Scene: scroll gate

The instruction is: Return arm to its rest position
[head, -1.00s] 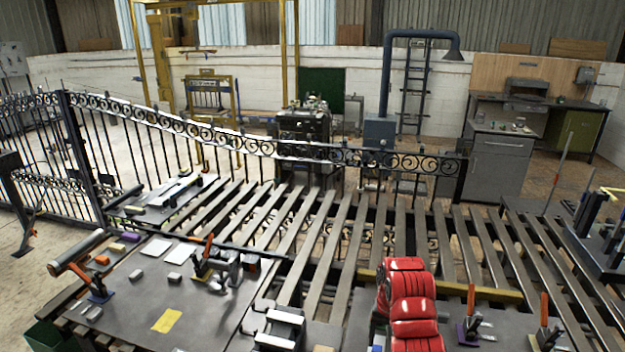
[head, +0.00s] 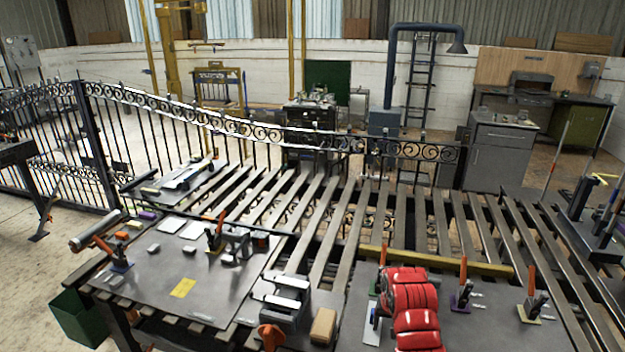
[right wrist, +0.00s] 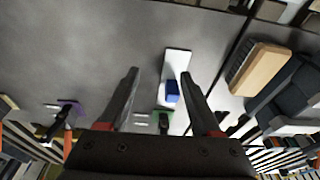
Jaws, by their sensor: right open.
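My right gripper (right wrist: 159,72) shows in the right wrist view. Its two dark fingers are spread apart with nothing held between them. A white plate (right wrist: 177,62) with a blue block (right wrist: 172,91) on it lies on the grey table top beyond the fingers. In the head view, my red ribbed right arm (head: 409,310) is at the bottom, right of centre, over the table. The right gripper's fingers cannot be made out there. My left gripper is in neither view.
Clamps with orange handles (head: 461,287) stand on the table close right of my arm. A wooden brush (right wrist: 260,68) lies to the right in the wrist view. A slatted metal rack (head: 330,215) and an iron gate (head: 240,128) lie beyond. A green bin (head: 80,318) stands at lower left.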

